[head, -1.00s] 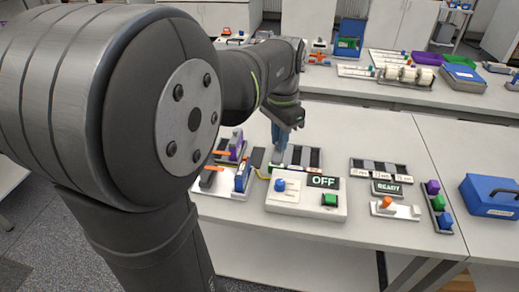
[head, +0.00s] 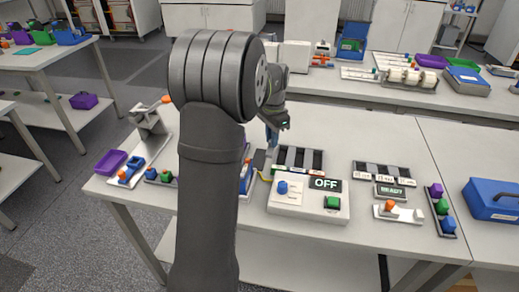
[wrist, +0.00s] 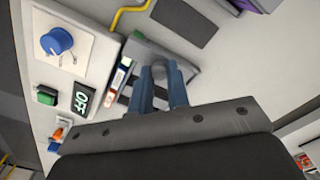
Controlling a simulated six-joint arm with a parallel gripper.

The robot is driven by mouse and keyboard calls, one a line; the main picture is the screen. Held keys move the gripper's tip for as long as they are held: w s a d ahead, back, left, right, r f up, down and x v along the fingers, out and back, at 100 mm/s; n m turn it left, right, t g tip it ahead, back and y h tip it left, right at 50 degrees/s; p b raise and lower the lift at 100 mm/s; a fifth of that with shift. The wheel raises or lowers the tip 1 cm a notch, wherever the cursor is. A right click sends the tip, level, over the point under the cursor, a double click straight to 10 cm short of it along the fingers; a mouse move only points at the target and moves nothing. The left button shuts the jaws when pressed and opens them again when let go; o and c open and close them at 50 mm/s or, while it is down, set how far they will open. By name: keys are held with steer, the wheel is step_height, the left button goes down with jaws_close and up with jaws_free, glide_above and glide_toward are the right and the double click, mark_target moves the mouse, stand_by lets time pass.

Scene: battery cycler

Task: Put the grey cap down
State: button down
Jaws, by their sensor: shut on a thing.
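My gripper (head: 271,138) is over the bench near the left end of a rack with dark slots (head: 299,158). In the wrist view its blue fingers (wrist: 164,88) are shut on the grey cap (wrist: 159,71), of which only a small rounded part shows between the fingertips. The cap itself cannot be made out in the head view. In the wrist view the rack (wrist: 148,50) lies behind and beside the fingertips; I cannot tell whether the cap touches it or the bench.
A white control box (head: 308,203) with a blue knob, green button and OFF display stands in front of the rack. A dark flat pad (wrist: 183,20) lies nearby. A second slotted rack (head: 381,170) and a blue case (head: 492,198) stand to the right. Bare bench lies behind the racks.

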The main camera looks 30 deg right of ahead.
steer(key=w+f, duration=0.1)
steer(key=w+a+f, duration=0.1)
steer(key=w, duration=0.1)
steer(key=w+f, duration=0.1)
steer(key=shift+w+a, duration=0.3)
steer(key=shift+w, duration=0.1)
steer(key=shift+f, duration=2)
steer(key=c, duration=1.4)
jaws_free()
steer(key=shift+f, duration=0.15)
step_height(320, 180, up, 12)
steer(key=shift+r, duration=0.15)
